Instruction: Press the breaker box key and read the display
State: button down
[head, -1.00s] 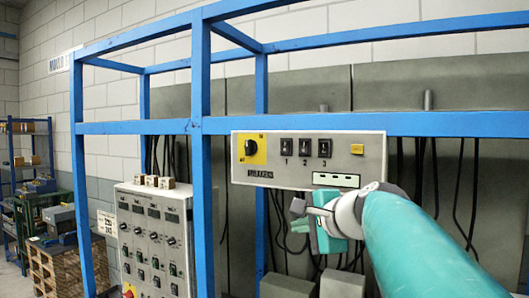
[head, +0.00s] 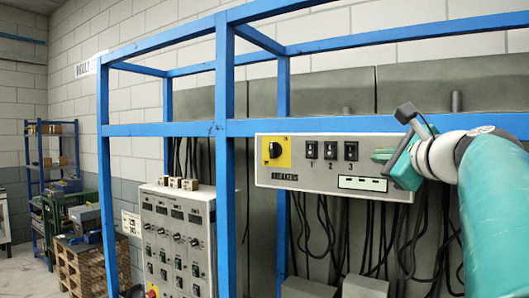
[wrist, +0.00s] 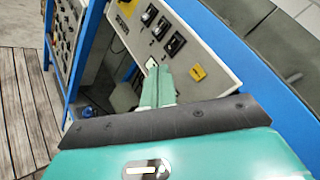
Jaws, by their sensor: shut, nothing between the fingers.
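The breaker box (head: 262,183) is a pale grey panel on the blue frame, with a black rotary switch on a yellow plate (head: 272,151) and three numbered black switches (head: 331,151). Its small pale display (head: 362,183) shows dark dashes, too small to read. The yellow key is hidden behind my gripper in the head view, but shows in the wrist view (wrist: 198,72). My gripper (head: 378,156) is shut and empty, its tips in front of the panel, right of switch 3. In the wrist view the fingertips (wrist: 160,72) lie left of the key; I cannot tell any contact.
Blue frame bars (head: 226,160) run around the box, one just above it. Black cables (head: 325,232) hang below. A second control panel (head: 178,230) with knobs stands lower left. A pallet (head: 88,265) and blue shelving (head: 52,165) stand far left.

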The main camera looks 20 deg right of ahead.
jog(key=shift+w+d, duration=0.1)
jog(key=w+d, duration=0.5)
jog(key=d, duration=0.1)
jog(key=shift+d, duration=0.35)
jog(key=shift+w+d, duration=0.1)
jog(key=shift+w, duration=0.1)
dwell(1.8)
jog(key=shift+w+d, duration=0.15)
jog(key=shift+d, duration=0.1)
jog(key=shift+w+d, duration=0.2)
jog(key=shift+d, duration=0.1)
dwell(0.6)
dwell(0.4)
jog(key=shift+s+a, duration=0.45)
jog(key=shift+a, duration=0.2)
jog(key=shift+a, duration=0.1)
